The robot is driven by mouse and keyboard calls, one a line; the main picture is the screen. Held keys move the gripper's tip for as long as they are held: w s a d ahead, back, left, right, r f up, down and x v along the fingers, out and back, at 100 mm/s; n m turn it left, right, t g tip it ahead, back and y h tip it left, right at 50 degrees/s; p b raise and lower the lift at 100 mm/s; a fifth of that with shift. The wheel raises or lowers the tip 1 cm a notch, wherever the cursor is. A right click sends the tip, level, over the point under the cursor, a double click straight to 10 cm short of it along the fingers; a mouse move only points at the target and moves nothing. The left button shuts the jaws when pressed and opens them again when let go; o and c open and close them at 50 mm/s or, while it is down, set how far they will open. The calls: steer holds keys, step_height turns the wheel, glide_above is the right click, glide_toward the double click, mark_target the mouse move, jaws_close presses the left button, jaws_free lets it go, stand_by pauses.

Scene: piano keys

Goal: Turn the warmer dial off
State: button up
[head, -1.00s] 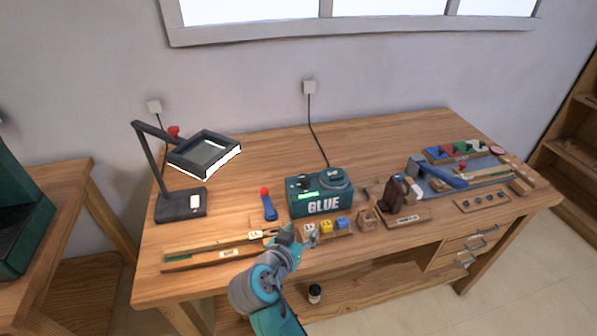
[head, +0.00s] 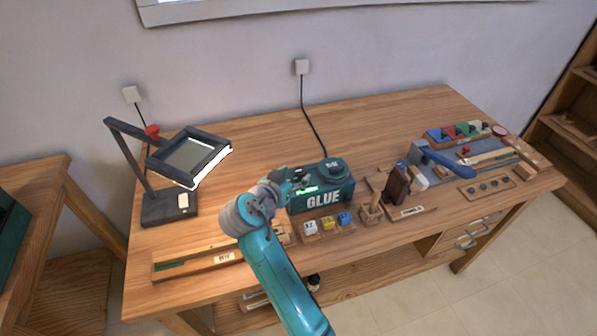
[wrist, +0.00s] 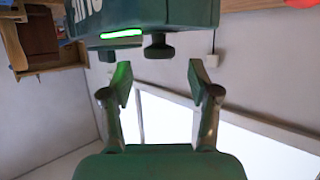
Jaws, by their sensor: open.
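The green glue warmer (head: 325,200), marked GLUE, stands on the bench with a lit green strip on its upper part. In the wrist view the warmer (wrist: 190,15) appears upside down at the top, with the green strip and a dark dial (wrist: 159,47) beside it. My gripper (wrist: 160,80) is open and empty, its two fingers apart and pointing at the dial, with a gap left between them and it. In the head view my gripper (head: 298,183) is at the warmer's upper left and partly covers it; the dial is hard to make out there.
A magnifier lamp (head: 170,207) stands at the left.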

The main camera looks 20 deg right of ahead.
mark_target(300, 171)
steer(key=shift+x, duration=1.75)
steer(key=c, duration=1.1)
